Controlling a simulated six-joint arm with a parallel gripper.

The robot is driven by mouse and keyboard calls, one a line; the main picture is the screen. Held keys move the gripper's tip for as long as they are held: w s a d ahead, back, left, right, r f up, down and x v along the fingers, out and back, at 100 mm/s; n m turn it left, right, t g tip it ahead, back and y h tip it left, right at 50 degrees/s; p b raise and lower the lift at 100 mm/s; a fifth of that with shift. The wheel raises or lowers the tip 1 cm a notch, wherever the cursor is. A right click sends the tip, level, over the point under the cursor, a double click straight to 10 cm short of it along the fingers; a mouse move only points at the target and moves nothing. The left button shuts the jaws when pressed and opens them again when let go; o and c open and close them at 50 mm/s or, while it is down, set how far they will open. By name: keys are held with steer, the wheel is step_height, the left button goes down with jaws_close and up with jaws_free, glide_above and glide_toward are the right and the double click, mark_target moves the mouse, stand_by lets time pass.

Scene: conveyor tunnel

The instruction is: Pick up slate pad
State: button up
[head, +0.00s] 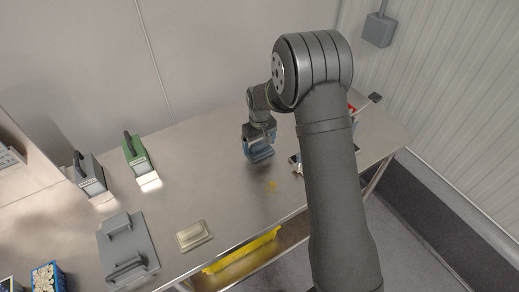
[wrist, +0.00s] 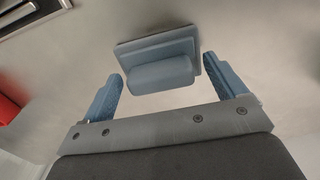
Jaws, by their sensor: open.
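The slate pad (wrist: 160,72) is a blue-grey flat plate with a raised, rounded block grip. In the wrist view it lies on the metal table, just ahead of and between my fingertips. My gripper (wrist: 165,68) is open, with one blue finger on each side of the grip and visible gaps on both sides. In the head view my gripper (head: 258,148) is low over the middle of the table. There its blue fingers and the pad blend together, so I cannot separate them clearly.
A green stamp-like block (head: 138,155) and a grey one (head: 90,175) stand at left. A grey plate with handles (head: 116,245), a beige pad (head: 194,236) and a blue crate (head: 46,278) are nearer. A red item (wrist: 8,108) is left in the wrist view. My arm hides part of the right side.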

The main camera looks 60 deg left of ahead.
mark_target(259, 142)
steer(key=c, duration=1.1)
steer(key=shift+o, duration=0.2)
steer(key=shift+r, duration=0.65)
step_height(259, 142, up, 3)
steer(key=shift+f, duration=0.1)
steer(key=w+d+r, duration=0.2)
steer(key=d, duration=0.1)
steer(key=w+d+r, duration=0.2)
steer(key=w+d, duration=0.1)
steer(key=w+d+r, duration=0.2)
steer(key=d+r, duration=0.1)
steer(key=shift+w, duration=0.3)
steer(key=shift+o, duration=0.5)
steer(key=shift+s+f, duration=0.1)
